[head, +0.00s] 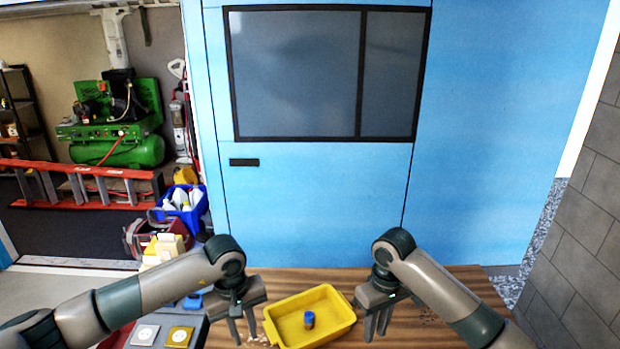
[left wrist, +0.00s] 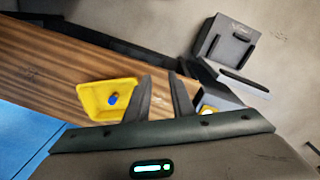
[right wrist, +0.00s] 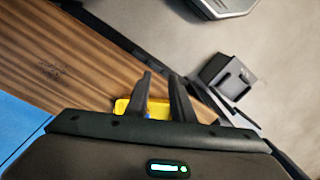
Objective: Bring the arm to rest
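My left gripper (head: 243,328) hangs with its fingers down at the left of the yellow tray (head: 339,301). Its fingers stand apart with nothing between them, and they also show in the left wrist view (left wrist: 163,88). My right gripper (head: 376,325) hangs at the right of the tray. Its two fingers (right wrist: 159,84) are apart in the right wrist view and hold nothing that I can see.
The tray sits on a wooden table (head: 470,285). A grey surface with square white and yellow plates (head: 180,337) lies at the left, partly behind my left arm. A blue wall with a dark window (head: 300,75) stands behind the table. Small dark specks lie on the wood at the right.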

